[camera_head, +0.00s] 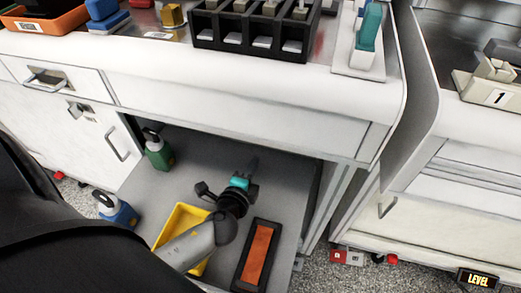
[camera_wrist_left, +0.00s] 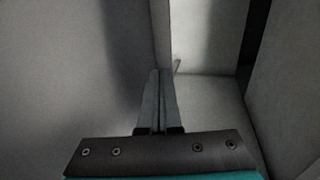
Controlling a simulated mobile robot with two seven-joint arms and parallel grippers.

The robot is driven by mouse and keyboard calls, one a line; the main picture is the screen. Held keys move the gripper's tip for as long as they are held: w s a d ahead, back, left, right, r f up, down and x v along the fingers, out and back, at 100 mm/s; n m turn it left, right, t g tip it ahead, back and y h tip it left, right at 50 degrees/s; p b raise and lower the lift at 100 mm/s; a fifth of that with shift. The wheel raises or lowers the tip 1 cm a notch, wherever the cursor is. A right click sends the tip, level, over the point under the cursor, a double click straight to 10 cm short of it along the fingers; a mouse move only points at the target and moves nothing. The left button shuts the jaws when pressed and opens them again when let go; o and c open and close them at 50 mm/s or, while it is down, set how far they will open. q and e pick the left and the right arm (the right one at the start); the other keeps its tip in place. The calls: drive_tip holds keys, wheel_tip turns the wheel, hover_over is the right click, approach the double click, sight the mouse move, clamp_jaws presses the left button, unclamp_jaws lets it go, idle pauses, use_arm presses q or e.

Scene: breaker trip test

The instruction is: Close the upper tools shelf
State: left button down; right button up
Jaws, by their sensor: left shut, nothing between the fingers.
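The grey tools shelf (camera_head: 287,190) stands pulled out below the white bench front in the head view. It carries a green bottle (camera_head: 158,152), a blue bottle (camera_head: 122,212), a yellow bin (camera_head: 168,232) and a black tray with an orange inside (camera_head: 262,245). My left gripper (camera_head: 253,163) is above the shelf, its fingers pointing in under the bench. In the left wrist view its fingers (camera_wrist_left: 160,72) are shut and empty, facing grey panels that meet in a corner. I cannot tell whether the fingertips touch anything. My right gripper is not in view.
The bench drawer front (camera_head: 230,110) overhangs the back of the shelf. A black rack (camera_head: 255,30) and an orange bin (camera_head: 45,15) sit on the bench top. A cabinet stands at the right, with speckled floor (camera_head: 335,270) between.

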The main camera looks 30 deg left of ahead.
sight(261, 156)
use_arm(q)
drive_tip(key=x, duration=0.4)
drive_tip(key=r+b+x, duration=0.1)
drive_tip(key=x, duration=0.1)
drive_tip(key=shift+w+f, duration=0.1)
drive_tip(key=shift+w, duration=0.25)
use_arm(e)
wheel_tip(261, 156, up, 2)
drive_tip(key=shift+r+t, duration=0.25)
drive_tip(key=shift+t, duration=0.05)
use_arm(q)
drive_tip(key=shift+w+a, duration=0.1)
